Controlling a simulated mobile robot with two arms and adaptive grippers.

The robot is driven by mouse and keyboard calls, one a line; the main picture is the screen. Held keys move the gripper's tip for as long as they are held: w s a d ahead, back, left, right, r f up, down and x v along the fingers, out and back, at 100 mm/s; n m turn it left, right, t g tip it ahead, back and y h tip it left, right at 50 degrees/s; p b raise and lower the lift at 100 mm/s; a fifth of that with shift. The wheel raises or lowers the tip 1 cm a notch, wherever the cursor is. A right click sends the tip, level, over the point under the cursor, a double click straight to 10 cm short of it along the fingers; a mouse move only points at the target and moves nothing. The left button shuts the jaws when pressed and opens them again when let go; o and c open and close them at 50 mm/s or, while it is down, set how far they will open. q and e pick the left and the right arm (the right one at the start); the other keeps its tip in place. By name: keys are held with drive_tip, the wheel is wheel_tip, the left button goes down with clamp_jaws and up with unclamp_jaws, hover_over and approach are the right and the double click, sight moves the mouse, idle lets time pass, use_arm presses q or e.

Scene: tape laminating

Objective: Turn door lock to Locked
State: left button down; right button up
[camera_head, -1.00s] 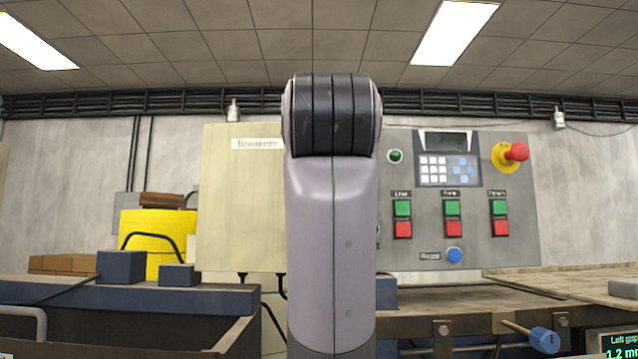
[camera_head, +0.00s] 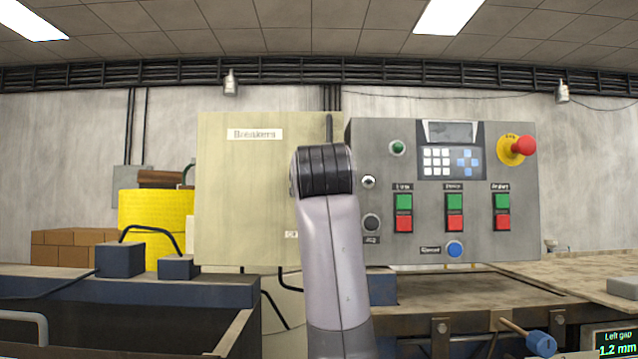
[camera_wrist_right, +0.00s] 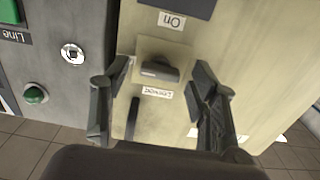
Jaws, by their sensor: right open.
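The door lock is a dark grey knob (camera_wrist_right: 158,70) on a square beige plate, on the pale cabinet door (camera_wrist_right: 200,40), seen upside down in the right wrist view. Its handle lies crosswise in that picture. A small label (camera_wrist_right: 158,92) sits beside the plate; I cannot read it surely. My right gripper (camera_wrist_right: 160,66) is open, one finger on each side of the knob, with visible gaps. I cannot tell how far the fingertips are from the door. In the head view my right arm hides the lock on the Breakers cabinet (camera_head: 240,190). My left gripper is not in view.
The grey control panel (camera_head: 430,220) stands right beside the cabinet, with buttons, a keypad and a red emergency stop (camera_head: 523,147). A key switch (camera_wrist_right: 72,54) and a green lamp (camera_wrist_right: 35,93) are near my left-hand finger in the wrist view. Dark cables hang below the cabinet.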

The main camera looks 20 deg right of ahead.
drive_tip(key=c, duration=1.2)
drive_tip(key=shift+o, duration=0.2)
drive_tip(key=shift+n, duration=0.4)
drive_tip(key=n, duration=1.7)
